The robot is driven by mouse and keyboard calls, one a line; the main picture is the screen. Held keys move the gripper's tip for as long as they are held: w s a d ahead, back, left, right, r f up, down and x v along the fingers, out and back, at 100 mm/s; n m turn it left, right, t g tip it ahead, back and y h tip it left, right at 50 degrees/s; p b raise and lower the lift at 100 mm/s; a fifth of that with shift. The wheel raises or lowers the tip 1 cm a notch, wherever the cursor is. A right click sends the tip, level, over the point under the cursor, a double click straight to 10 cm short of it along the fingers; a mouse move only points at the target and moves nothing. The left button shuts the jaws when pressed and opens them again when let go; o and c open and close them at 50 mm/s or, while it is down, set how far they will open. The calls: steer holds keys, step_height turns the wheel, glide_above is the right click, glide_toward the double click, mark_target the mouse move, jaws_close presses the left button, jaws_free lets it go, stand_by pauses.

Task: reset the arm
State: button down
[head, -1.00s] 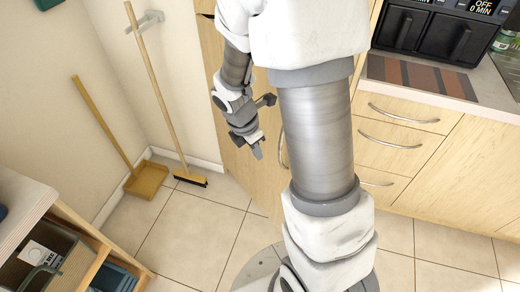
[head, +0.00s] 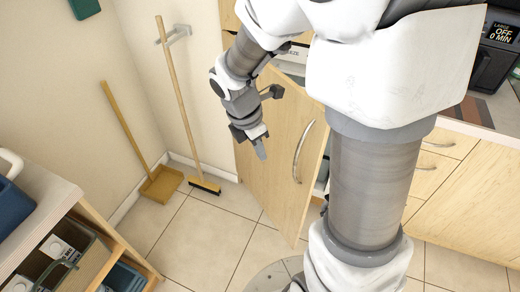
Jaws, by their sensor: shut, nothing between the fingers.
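My gripper (head: 256,142) hangs in the upper middle of the head view, pointing down. It is shut and empty. It is in front of a light wood cabinet door (head: 268,165) with a curved metal handle, and apart from the handle as far as I can see. The door stands ajar, with a dark gap along its right edge. My arm's upper links cover the right middle of the view and hide part of the cabinets.
A wooden shelf unit (head: 75,215) with bins stands at the lower left. Drawers (head: 425,175) and a dark appliance (head: 492,55) are at the right. The tiled floor (head: 190,235) is clear.

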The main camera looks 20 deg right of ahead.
stand_by(0.3)
steer(key=s+a+r+m+t+y, duration=0.1)
steer(key=s+r+m+t, duration=0.1)
steer(key=s+r+m, duration=0.4)
steer(key=s+a+r+m+t+y+p, duration=0.1)
steer(key=s+r+m+t, duration=0.2)
steer(key=s+r+m, duration=0.4)
step_height(320, 180, up, 4)
steer(key=m, duration=0.7)
steer(key=shift+y, duration=0.4)
